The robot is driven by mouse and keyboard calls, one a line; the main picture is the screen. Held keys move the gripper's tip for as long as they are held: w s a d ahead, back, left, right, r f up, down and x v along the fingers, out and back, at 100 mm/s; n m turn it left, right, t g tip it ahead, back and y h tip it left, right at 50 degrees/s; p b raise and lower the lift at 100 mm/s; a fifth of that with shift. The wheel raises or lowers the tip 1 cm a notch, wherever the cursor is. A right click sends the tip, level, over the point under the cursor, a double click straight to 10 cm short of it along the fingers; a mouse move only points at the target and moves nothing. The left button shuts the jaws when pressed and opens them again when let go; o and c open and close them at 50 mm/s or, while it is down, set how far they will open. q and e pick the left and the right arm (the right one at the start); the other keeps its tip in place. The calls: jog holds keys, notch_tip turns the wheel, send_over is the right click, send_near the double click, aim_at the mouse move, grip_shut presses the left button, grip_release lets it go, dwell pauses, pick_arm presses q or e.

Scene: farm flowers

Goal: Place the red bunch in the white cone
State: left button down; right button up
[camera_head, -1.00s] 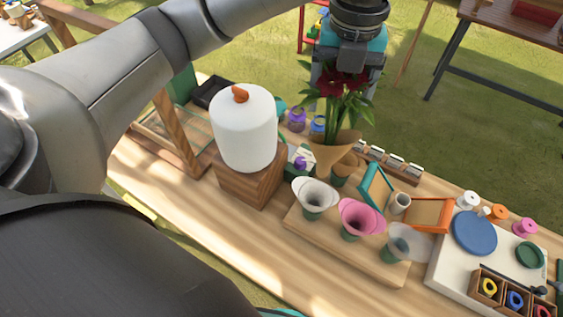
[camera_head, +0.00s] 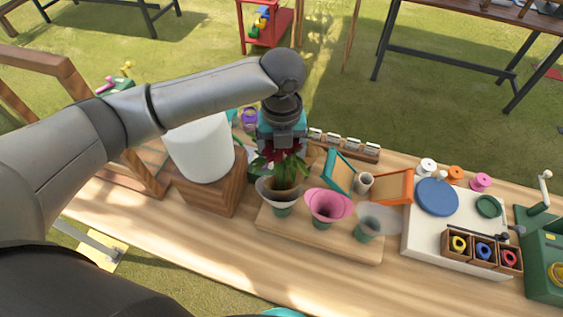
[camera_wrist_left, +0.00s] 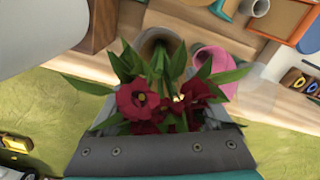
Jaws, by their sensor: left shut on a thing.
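My left gripper (camera_head: 283,140) comes down from above and is shut on the red bunch (camera_head: 284,166), dark red flowers with green leaves. In the left wrist view the red bunch (camera_wrist_left: 165,105) sits between the fingers, its stems pointing at the mouth of a cone. The white cone (camera_head: 279,194) stands in a green-based holder on the wooden board, directly below the bunch. The lower leaves and stems overlap its opening; how deep the stems reach is hard to tell. The white cone's rim also shows in the left wrist view (camera_wrist_left: 161,40), shaded. My right gripper is not in view.
A pink cone (camera_head: 327,207) and a translucent grey cone (camera_head: 374,220) stand right of the white one on the board (camera_head: 322,240). A white cylinder (camera_head: 200,148) on a wooden block (camera_head: 212,196) stands close on the left. Teal and orange frames (camera_head: 394,187) lie behind.

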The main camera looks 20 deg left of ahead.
pick_arm(q)
jog(key=shift+f, duration=1.6)
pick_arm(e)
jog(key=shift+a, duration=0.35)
pick_arm(q)
jog(key=shift+f, duration=0.2)
grip_release()
jog(key=shift+r, duration=0.1)
notch_tip(320, 180, up, 12)
jog(key=shift+r, duration=0.15)
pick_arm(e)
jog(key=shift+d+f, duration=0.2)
